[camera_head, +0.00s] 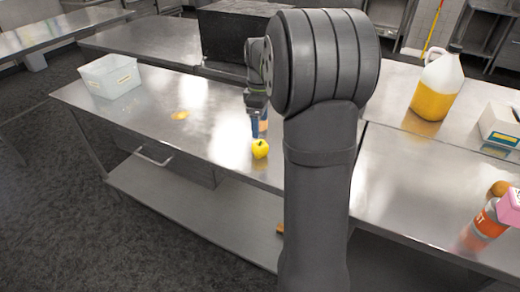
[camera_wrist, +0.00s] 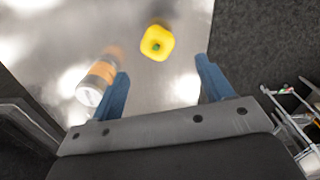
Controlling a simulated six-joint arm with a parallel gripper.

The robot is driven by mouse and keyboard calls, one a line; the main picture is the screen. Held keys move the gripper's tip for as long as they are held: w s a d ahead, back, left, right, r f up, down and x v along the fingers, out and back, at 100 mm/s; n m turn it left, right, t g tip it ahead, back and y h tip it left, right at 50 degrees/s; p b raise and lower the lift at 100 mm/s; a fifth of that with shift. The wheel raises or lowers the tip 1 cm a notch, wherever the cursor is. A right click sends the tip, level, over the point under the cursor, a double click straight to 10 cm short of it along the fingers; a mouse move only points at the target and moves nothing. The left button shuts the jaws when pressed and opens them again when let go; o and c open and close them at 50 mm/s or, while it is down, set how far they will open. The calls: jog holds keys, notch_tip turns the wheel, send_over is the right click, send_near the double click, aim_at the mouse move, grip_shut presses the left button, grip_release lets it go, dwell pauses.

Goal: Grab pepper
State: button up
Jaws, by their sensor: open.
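The yellow pepper (camera_head: 260,149) sits on the steel table near its front edge in the head view. In the wrist view the pepper (camera_wrist: 157,43) lies beyond the fingertips, between the lines of the two fingers and apart from both. My gripper (camera_wrist: 160,80) is open and empty, with blue fingers spread wide. In the head view my gripper (camera_head: 257,122) hangs over the table just behind the pepper, partly hidden by my arm.
A bottle with an orange label (camera_wrist: 102,73) is close by the left finger in the wrist view. A clear bin (camera_head: 110,76) stands at the table's left end. A yellow jug (camera_head: 437,88) and a red-labelled bottle (camera_head: 489,220) stand right. The table (camera_head: 205,115) left of the pepper is mostly clear.

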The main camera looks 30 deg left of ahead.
aim_at(261, 144)
notch_tip(261, 144, down, 6)
jog(key=shift+r, duration=0.1)
jog(key=f, duration=0.5)
jog(key=shift+w+f, duration=0.1)
jog(key=shift+w, duration=0.2)
jog(key=c, duration=1.1)
